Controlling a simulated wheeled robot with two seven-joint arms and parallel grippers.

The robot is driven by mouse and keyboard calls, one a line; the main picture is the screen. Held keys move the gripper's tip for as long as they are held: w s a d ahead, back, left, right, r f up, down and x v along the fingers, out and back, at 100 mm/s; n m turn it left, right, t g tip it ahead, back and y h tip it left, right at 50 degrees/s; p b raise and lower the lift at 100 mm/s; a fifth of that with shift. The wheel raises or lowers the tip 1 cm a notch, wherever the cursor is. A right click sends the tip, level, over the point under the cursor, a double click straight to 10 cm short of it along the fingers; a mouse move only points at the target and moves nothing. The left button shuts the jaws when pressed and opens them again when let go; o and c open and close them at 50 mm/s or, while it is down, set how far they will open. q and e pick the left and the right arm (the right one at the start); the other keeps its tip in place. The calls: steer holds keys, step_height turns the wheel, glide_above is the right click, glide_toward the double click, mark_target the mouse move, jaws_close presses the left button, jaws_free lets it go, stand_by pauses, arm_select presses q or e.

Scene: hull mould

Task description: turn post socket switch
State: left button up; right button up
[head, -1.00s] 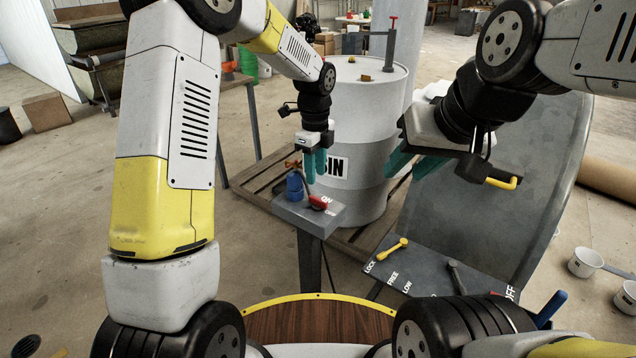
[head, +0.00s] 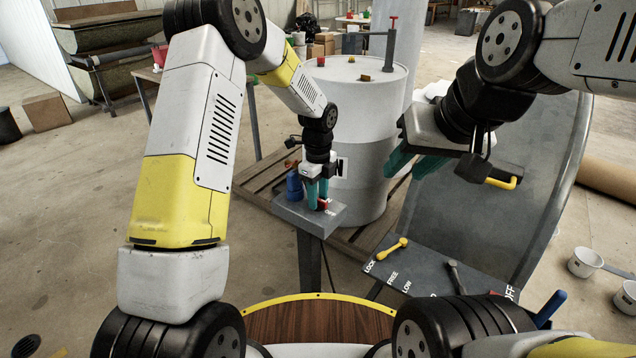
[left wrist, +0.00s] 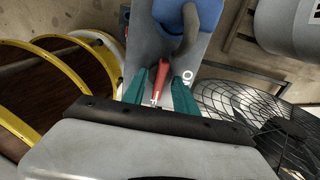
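The grey post box (head: 333,218) stands in front of the drum, with a blue socket (head: 294,186) on it. The red switch lever (head: 323,204) is on its top, partly hidden by my left gripper (head: 318,205). In the left wrist view the red lever (left wrist: 158,82) lies between the two teal fingers of my left gripper (left wrist: 158,90), with gaps on both sides. The blue socket (left wrist: 190,20) is just beyond it. My right gripper (head: 413,172) hangs empty, its teal fingers apart, well to the right of the post.
A white drum (head: 370,130) stands on a wooden pallet (head: 257,180) behind the post. A sloped panel with a yellow lever (head: 392,249) and labels is to the right. A large grey curved shell (head: 500,225) rises behind it. A black fan guard (left wrist: 240,105) shows in the left wrist view.

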arm_select(q)
jaws_close()
steer(key=shift+n, duration=0.3)
steer(key=n, duration=0.3)
steer(key=shift+n, duration=0.3)
steer(key=n, duration=0.4)
steer(key=shift+r+n, duration=0.1)
steer(key=shift+n, duration=0.2)
steer(key=n, duration=0.4)
steer(key=shift+n, duration=2.5)
steer(key=shift+w, duration=0.1)
jaws_free()
